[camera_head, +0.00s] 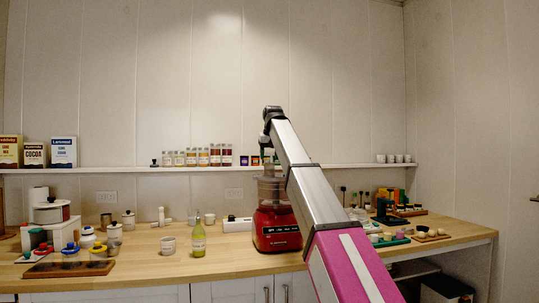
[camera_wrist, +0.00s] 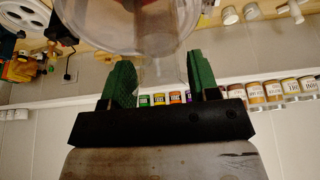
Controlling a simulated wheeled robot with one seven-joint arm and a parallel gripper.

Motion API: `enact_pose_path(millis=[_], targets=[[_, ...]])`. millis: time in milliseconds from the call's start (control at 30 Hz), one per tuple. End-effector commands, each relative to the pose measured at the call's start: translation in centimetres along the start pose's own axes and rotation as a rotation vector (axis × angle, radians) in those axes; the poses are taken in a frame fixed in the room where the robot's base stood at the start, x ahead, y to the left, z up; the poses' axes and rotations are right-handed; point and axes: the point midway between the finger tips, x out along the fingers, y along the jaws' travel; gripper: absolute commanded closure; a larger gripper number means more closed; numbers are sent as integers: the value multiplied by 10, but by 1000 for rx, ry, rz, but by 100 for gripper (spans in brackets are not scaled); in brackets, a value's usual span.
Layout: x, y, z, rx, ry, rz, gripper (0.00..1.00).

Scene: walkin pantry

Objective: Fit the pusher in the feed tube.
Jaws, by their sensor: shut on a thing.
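The red food processor (camera_head: 277,228) stands on the counter with its clear bowl (camera_head: 271,190) on top. The clear bowl also fills the upper middle of the wrist view (camera_wrist: 100,35). My gripper (camera_wrist: 160,66) has green fingers on either side of a clear, tube-like piece, which looks like the pusher (camera_wrist: 163,72). It is shut on this piece. In the head view my gripper (camera_head: 266,150) is over the processor, partly hidden by my arm. The feed tube's outline is hard to separate from the clear pieces, so I cannot tell whether the pusher is inside it.
A wall shelf (camera_head: 120,170) with spice jars (camera_head: 215,156) runs close behind the processor. A green-yellow bottle (camera_head: 198,240) and a white cup (camera_head: 168,245) stand to its left. Bare counter (camera_head: 225,250) shows left of the processor.

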Motion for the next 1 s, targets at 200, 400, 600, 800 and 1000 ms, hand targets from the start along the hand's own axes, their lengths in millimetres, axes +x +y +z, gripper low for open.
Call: enact_pose_path(millis=[200, 400, 600, 800, 1000], targets=[[4, 0, 2, 0, 0, 0, 68], [8, 0, 4, 0, 0, 0, 68], [13, 0, 6, 0, -1, 0, 68], [17, 0, 7, 0, -1, 0, 68], [21, 0, 9, 0, -1, 0, 68]])
